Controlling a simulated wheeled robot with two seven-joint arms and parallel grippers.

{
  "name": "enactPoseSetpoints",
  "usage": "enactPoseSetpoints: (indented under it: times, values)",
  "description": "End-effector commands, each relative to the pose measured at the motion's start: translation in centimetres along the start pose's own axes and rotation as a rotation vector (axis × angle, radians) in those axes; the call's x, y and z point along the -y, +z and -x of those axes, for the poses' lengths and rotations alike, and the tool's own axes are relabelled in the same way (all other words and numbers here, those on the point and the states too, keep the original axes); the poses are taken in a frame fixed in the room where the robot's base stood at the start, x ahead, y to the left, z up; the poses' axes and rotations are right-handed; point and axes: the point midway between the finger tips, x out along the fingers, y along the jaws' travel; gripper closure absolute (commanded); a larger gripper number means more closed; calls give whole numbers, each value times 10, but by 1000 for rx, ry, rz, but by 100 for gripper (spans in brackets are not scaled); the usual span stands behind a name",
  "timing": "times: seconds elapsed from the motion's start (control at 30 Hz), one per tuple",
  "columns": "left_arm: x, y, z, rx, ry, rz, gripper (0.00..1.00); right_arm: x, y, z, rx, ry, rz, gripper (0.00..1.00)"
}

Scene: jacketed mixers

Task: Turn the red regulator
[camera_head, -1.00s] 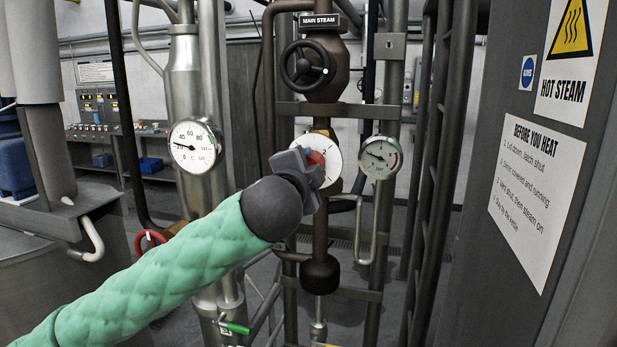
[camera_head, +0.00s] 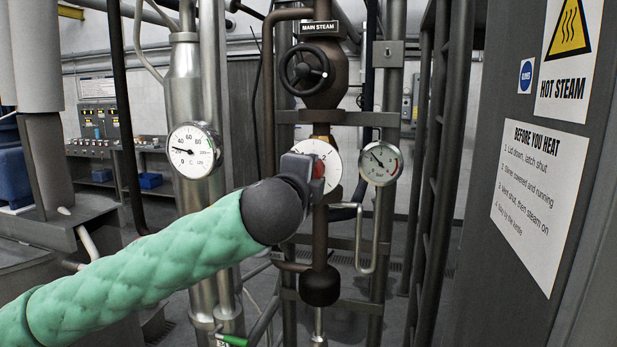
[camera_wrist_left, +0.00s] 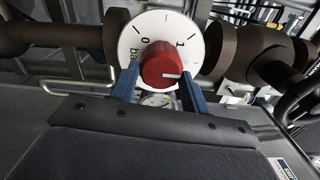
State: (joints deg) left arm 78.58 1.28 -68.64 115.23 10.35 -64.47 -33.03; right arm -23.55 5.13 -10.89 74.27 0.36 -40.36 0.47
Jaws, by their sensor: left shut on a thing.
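The red regulator knob (camera_wrist_left: 162,66) sits at the middle of a white dial plate marked 0, 1 and bar (camera_wrist_left: 140,42) in the left wrist view. Its white pointer line aims to the right, near the 1 side. My left gripper (camera_wrist_left: 160,85) has one blue finger on each side of the knob and is shut on it. In the head view the knob (camera_head: 318,168) shows only partly behind my left gripper (camera_head: 302,165), with the white dial plate (camera_head: 328,152) around it. My right gripper is not in view.
A pressure gauge (camera_head: 380,162) is just right of the regulator, and a temperature gauge (camera_head: 193,150) is to the left. The black main steam handwheel (camera_head: 306,69) is above. Dark ladder-like rails (camera_head: 437,150) and a sign panel (camera_head: 540,190) stand to the right.

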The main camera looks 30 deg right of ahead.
Motion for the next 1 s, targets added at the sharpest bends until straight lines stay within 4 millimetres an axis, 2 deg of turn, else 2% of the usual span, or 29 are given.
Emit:
enactPoseSetpoints:
  times: [0.27, 0.3, 0.4, 0.77, 1.0]
  values:
    - [-2, -1, 0, -1, 2, 0, 77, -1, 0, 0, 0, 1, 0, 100]
    - [-2, -1, 0, -1, 2, 0, 48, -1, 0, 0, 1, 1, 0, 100]
    - [-2, -1, 0, -1, 2, 1, 32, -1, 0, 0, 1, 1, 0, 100]
    - [-1, 0, 5, 0, 1, 1, 32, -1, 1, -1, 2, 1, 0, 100]
    - [-2, -1, 39, -2, 0, 0, 32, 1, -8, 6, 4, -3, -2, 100]
